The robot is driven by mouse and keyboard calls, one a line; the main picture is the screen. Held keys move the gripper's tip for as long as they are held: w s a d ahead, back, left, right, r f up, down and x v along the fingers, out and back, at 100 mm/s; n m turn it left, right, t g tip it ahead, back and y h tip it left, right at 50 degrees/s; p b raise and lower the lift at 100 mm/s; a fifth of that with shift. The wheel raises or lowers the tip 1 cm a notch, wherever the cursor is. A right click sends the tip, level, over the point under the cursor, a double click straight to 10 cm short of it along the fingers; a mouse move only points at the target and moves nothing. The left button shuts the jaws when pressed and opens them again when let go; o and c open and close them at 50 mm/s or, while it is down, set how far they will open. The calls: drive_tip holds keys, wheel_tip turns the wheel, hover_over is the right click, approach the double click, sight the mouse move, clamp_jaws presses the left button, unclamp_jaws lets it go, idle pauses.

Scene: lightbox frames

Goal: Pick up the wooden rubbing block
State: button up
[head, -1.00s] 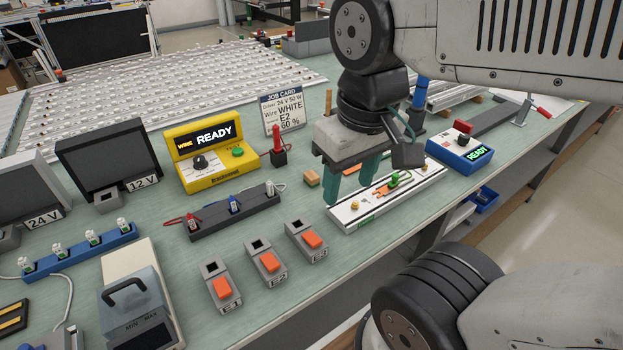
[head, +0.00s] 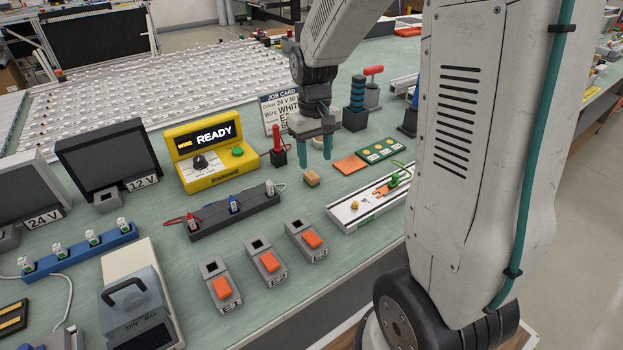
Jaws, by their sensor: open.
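The wooden rubbing block (head: 312,178) is a small tan block with a greenish side, lying on the green bench top. My gripper (head: 315,157) has two teal fingers pointing down, spread apart with nothing between them. Its fingertips show just above the block in the picture, apart from it. I cannot tell exactly how high they are over the bench.
A white rail fixture (head: 345,211) with a green knob lies to the right and nearer. An orange pad (head: 350,165) and a green plate with yellow spots (head: 381,152) lie right of the block. A red-handled tool in a black stand (head: 278,157) and the job card (head: 272,117) stand left.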

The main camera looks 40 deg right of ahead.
sight(311, 175)
drive_tip(key=shift+w+d+r+t, duration=0.1)
drive_tip(key=shift+w+d+t, duration=0.1)
drive_tip(key=shift+w, duration=0.35)
drive_tip(key=shift+w+d+r+t, duration=0.1)
drive_tip(key=shift+w+t, duration=0.1)
drive_tip(key=shift+w, duration=0.35)
drive_tip(key=shift+n, duration=0.3)
wheel_tip(311, 175, down, 8)
drive_tip(key=shift+r, duration=0.2)
clamp_jaws()
drive_tip(key=shift+r, duration=0.1)
